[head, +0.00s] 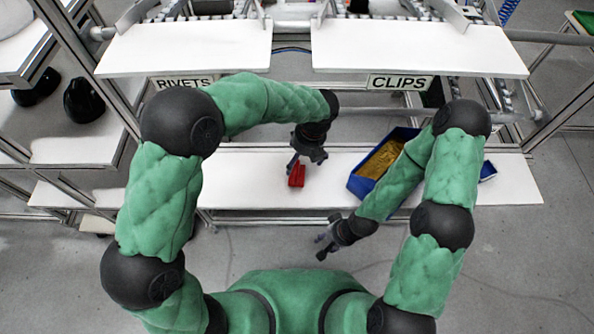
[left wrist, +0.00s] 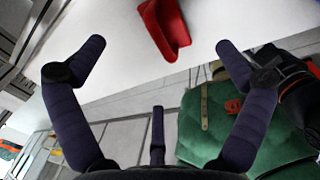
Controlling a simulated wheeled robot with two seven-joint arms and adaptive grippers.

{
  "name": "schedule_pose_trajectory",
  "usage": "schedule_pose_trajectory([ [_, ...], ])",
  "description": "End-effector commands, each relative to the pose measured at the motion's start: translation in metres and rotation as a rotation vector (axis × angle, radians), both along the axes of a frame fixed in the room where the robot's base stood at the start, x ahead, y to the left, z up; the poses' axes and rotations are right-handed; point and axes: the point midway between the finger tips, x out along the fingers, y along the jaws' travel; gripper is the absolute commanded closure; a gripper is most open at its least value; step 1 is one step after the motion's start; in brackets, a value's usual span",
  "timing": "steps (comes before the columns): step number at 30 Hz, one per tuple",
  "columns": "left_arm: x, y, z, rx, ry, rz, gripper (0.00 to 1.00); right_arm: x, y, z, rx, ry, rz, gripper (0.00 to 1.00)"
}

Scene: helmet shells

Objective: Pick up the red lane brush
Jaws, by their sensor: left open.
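The red lane brush (head: 297,176) lies on the white lower shelf, near its front edge. It also shows at the top middle of the left wrist view (left wrist: 165,27), partly cut off by the frame. My left gripper (head: 293,163) is above the shelf, just behind and over the brush in the head view. Its dark fingers (left wrist: 160,48) are spread wide and empty, with the brush beyond them between the two side tips. My right gripper (head: 325,246) hangs in front of the shelf, apart from the brush. Its jaws are too small to read.
A blue bin (head: 357,184) with yellowish contents stands on the shelf to the right, partly behind my right arm. White upper boards (head: 185,48) with RIVETS and CLIPS labels overhang the back. The shelf left of the brush (head: 245,178) is clear.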

Motion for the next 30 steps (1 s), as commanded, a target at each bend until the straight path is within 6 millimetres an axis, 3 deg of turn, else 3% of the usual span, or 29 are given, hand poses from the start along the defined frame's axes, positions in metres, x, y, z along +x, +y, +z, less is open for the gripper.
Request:
schedule_pose_trajectory([
  [6, 0.000, 0.007, -0.033, 0.000, 0.003, 0.002, 0.00, 0.000, 0.000, -0.004, 0.000, 0.000, 0.000, 0.60],
  [14, 0.000, 0.010, -0.050, 0.000, 0.001, 0.001, 0.00, 0.000, 0.000, -0.006, 0.000, -0.001, 0.000, 0.60],
  [21, 0.000, 0.016, -0.083, -0.001, 0.002, 0.001, 0.00, 0.000, 0.000, -0.010, 0.000, -0.001, 0.000, 0.60],
  [30, 0.001, 0.018, -0.089, -0.002, -0.001, 0.002, 0.00, 0.000, 0.000, -0.010, 0.000, -0.001, 0.000, 0.60],
])
